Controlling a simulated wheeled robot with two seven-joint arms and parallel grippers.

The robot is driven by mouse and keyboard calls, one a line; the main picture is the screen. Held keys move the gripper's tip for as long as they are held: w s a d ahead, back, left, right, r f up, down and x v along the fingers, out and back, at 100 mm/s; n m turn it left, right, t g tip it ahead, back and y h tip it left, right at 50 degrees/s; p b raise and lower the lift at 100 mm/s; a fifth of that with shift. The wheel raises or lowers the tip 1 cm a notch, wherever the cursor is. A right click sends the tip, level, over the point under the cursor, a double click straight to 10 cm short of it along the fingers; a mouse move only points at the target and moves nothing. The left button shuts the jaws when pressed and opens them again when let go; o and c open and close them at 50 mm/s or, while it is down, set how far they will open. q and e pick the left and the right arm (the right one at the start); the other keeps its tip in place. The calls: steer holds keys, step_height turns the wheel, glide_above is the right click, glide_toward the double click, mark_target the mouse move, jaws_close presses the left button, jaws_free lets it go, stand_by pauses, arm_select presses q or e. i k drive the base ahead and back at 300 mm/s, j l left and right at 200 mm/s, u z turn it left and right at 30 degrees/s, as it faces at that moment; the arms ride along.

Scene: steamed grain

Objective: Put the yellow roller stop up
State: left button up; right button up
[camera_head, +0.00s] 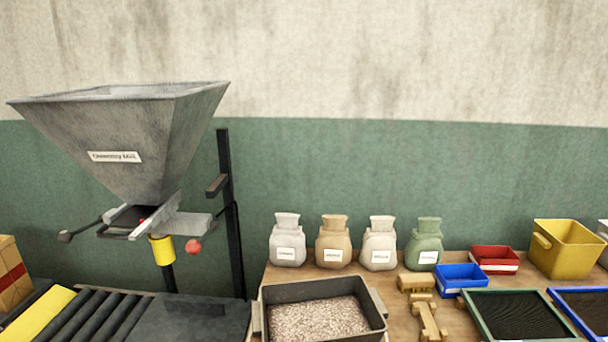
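A flat yellow plate (38,316), which looks like the roller stop, lies slanted at the left end of the dark rollers (92,316) at the lower left. It appears low, about level with the rollers; I cannot tell its exact tilt, and the frame's bottom edge cuts off part of it. A yellow cylinder (162,250) hangs under the grey hopper (125,135), above the roller bed. Neither of my grippers shows in the head view.
A dark tray of grain (262,296) stands on the wooden table right of the rollers. Several sacks (334,243), tan wooden pieces (428,320), blue (460,283) and red (494,265) bins and a yellow bin (566,250) stand further right. A cardboard box (8,285) is at far left.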

mark_target(27, 327)
steer(key=u, duration=1.95)
steer(key=i+j+z, duration=0.1)
steer(key=i+j, duration=0.15)
steer(key=i, duration=0.1)
